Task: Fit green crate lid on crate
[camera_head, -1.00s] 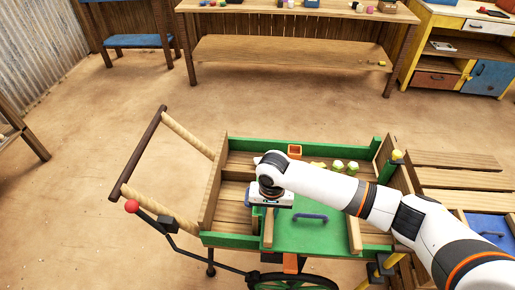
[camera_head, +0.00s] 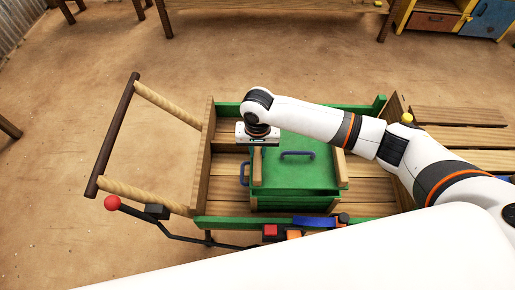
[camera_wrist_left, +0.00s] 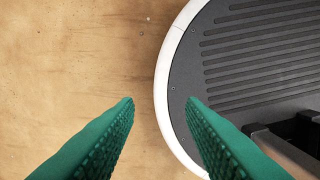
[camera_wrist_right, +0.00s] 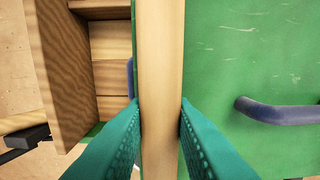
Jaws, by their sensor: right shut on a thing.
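The green crate lid (camera_head: 318,172) has a blue handle (camera_head: 297,154) on top and a light wooden batten along each side. My right gripper (camera_wrist_right: 160,108) is shut on the left batten (camera_wrist_right: 159,60); in the head view its wrist covers the fingertips. The lid lies over the green crate (camera_head: 295,203), which stands in the cart with a blue side handle (camera_head: 244,174). The lid hides the crate's inside. I cannot tell whether it rests on the rim or hangs just above it. My left gripper (camera_wrist_left: 160,102) is open and empty, away from the crate.
The wooden cart has green rails (camera_head: 230,222) and a left end board (camera_head: 203,150). Bare cart floor shows left of the crate. A red block (camera_head: 270,230) and a blue item (camera_head: 314,221) are at the front rail. Wooden slats (camera_head: 465,140) lie right.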

